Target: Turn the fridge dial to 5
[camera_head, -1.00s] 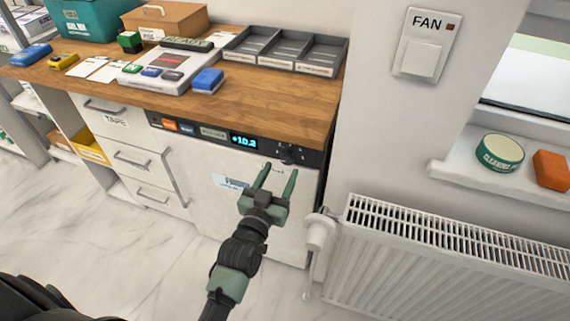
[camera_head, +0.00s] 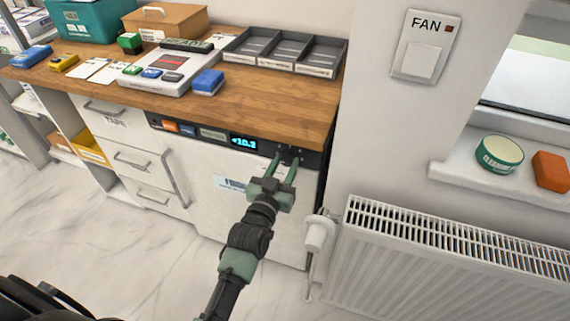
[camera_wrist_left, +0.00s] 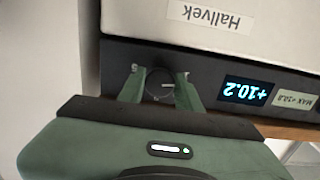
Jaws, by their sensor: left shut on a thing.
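The fridge dial (camera_wrist_left: 160,86) is a dark round knob with a pale pointer line, on the fridge's black control strip (camera_wrist_left: 205,84). In the head view the white fridge (camera_head: 232,205) stands under the wooden counter, and its display (camera_head: 244,143) reads about +10.2. My left gripper (camera_head: 287,157) is at the right end of the strip, its green fingers shut on the dial. In the left wrist view the fingers (camera_wrist_left: 160,88) sit on both sides of it. Small pale marks surround the dial; I cannot read them surely. My right gripper is not in view.
A white radiator (camera_head: 440,250) with a valve (camera_head: 319,233) stands close to the right of the fridge. The wooden counter (camera_head: 270,100) overhangs the strip. The floor in front is clear.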

